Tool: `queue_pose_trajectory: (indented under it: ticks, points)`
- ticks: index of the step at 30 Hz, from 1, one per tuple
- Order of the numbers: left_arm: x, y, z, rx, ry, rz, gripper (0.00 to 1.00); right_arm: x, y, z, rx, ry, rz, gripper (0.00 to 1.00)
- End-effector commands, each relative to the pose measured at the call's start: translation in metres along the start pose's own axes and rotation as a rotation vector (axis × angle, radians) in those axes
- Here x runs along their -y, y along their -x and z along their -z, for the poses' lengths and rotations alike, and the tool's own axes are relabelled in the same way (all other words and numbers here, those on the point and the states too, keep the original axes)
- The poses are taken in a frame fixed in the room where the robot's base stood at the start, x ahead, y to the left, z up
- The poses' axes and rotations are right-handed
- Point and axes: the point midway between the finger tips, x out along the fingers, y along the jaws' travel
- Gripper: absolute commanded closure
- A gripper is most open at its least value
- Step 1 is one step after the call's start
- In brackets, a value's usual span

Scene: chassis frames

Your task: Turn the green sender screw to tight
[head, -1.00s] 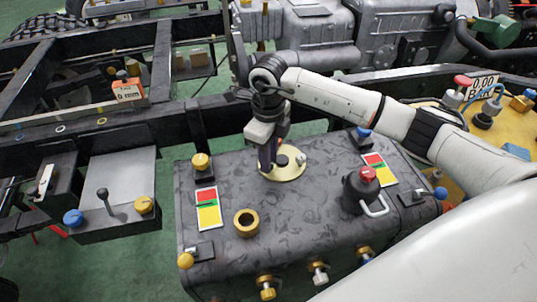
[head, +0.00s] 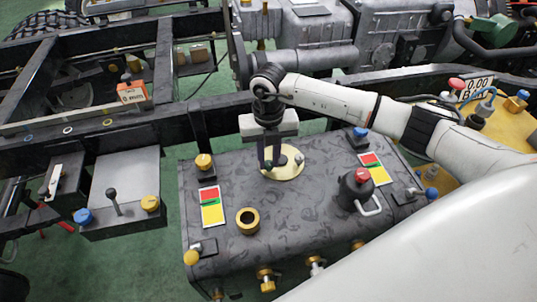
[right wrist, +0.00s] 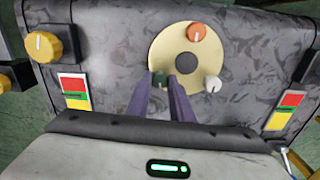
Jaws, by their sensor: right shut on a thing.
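The green sender screw (right wrist: 160,80) sits at the near edge of a cream round sender plate (right wrist: 163,52) in the right wrist view. My right gripper (right wrist: 162,79) is shut on this screw, one purple finger on each side. In the head view my right gripper (head: 270,166) points down at the cream plate (head: 284,174) on the dark tank, and its fingers hide the green screw. The plate also carries an orange screw (right wrist: 197,33), a white screw (right wrist: 213,84) and a dark centre hub (right wrist: 186,63). My left gripper is not in view.
The dark tank (head: 310,215) bears a brass filler ring (head: 248,221), a black cap with red top (head: 358,187), yellow knobs (head: 204,162) and red-green-yellow labels (head: 211,208). A chassis rail runs behind. The tank top around the plate is mostly clear.

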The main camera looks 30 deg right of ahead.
Motion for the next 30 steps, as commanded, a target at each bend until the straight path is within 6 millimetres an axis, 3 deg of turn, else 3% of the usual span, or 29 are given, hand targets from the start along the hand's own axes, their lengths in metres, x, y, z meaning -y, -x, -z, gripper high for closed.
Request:
queue_pose_trajectory:
  ticks: [9,27,28,30]
  points:
    - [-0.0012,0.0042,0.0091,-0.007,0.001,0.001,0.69,0.0001,0.0017,-0.0011,0.003,-0.141,-0.001,1.00]
    - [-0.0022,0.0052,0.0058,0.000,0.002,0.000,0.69,0.0003,0.0011,-0.0014,0.003,-0.176,-0.001,1.00]
    - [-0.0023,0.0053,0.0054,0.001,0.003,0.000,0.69,0.0003,0.0011,-0.0014,0.003,-0.176,-0.001,0.75]
    - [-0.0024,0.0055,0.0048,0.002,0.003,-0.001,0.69,0.0003,0.0010,-0.0012,0.003,-0.175,-0.001,0.63]
